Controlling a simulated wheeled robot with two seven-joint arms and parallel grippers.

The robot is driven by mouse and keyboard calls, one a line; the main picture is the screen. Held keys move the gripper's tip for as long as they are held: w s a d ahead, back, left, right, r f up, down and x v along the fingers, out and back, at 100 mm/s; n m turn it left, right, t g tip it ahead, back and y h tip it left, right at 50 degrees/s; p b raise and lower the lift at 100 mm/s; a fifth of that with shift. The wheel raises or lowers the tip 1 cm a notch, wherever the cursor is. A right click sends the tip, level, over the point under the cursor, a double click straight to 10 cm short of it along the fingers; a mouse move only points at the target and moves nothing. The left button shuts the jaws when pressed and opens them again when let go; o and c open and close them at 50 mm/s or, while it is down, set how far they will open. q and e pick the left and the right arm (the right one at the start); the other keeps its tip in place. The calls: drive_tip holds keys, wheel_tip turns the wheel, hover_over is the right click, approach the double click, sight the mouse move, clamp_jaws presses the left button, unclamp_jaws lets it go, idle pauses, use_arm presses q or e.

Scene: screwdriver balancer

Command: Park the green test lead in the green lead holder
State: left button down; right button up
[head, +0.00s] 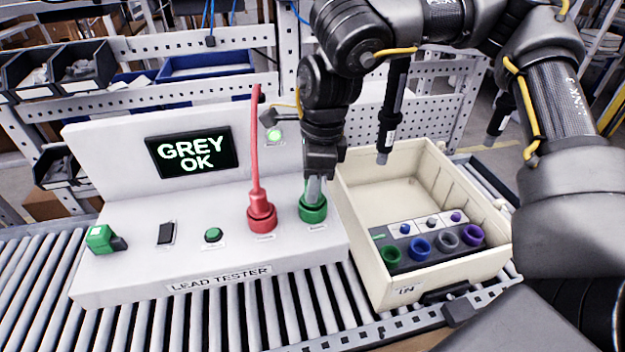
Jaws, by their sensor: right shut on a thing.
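My right gripper (314,188) points straight down over the green lead holder (313,212), to the right of the red one on the white lead tester (200,274). Its fingers are shut and their tips are at the holder's green ring. What they grip is mostly hidden by the fingers; it appears to be the green test lead, its tip down in or at the holder. I cannot tell how deep it sits. The red lead (257,150) stands upright in the red holder (262,217). My left gripper is not in view.
The tester's screen (190,152) reads GREY OK. A green and black part (103,239) sits at its left. A cream bin (385,287) right of the tester holds a grey block with several coloured sockets. A black tool (390,110) hangs above the bin.

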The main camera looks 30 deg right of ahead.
drive_tip(key=shift+f, duration=0.2)
drive_tip(key=o, duration=1.1)
wheel_tip(320, 180, up, 11)
drive_tip(key=d+b, duration=0.1)
drive_tip(key=shift+s, duration=0.3)
drive_tip(key=shift+d+f, duration=0.1)
drive_tip(key=shift+f, duration=0.05)
